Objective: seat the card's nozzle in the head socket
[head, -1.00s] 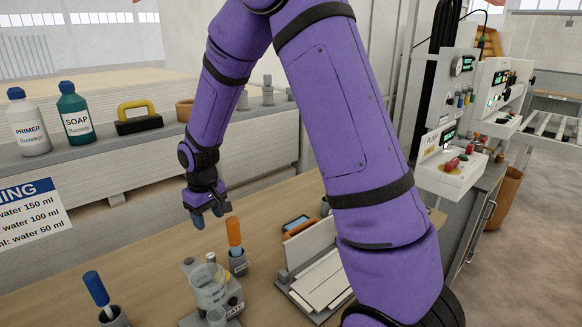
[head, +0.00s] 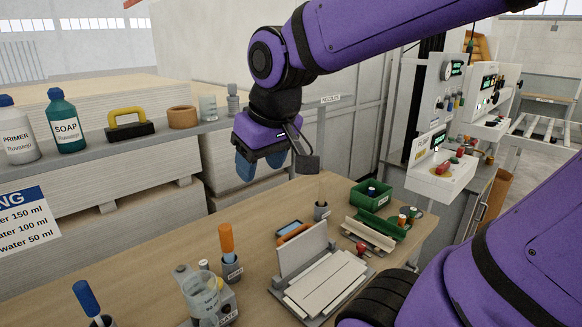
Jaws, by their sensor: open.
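My gripper (head: 262,164) hangs above the bench in the middle of the head view, pointing down. Its blue fingers are apart with nothing between them. I cannot single out the nozzle or the head socket. A small label on a post (head: 330,99) behind the gripper is hard to read. Small colour-topped pieces (head: 403,217) stand at the right of the bench, beside a green holder (head: 377,223). A green bin (head: 370,204) behind them holds a blue-topped piece (head: 371,191). A sign (head: 22,218) at the left, cut by the frame, lists water amounts in ml.
A grey stand with white strips (head: 325,283), an orange-handled tool in a cup (head: 227,242), a beaker (head: 201,296) and a small grey cup (head: 321,211) stand on the bench. Bottles (head: 64,122) line the shelf. A control panel (head: 440,165) is at right.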

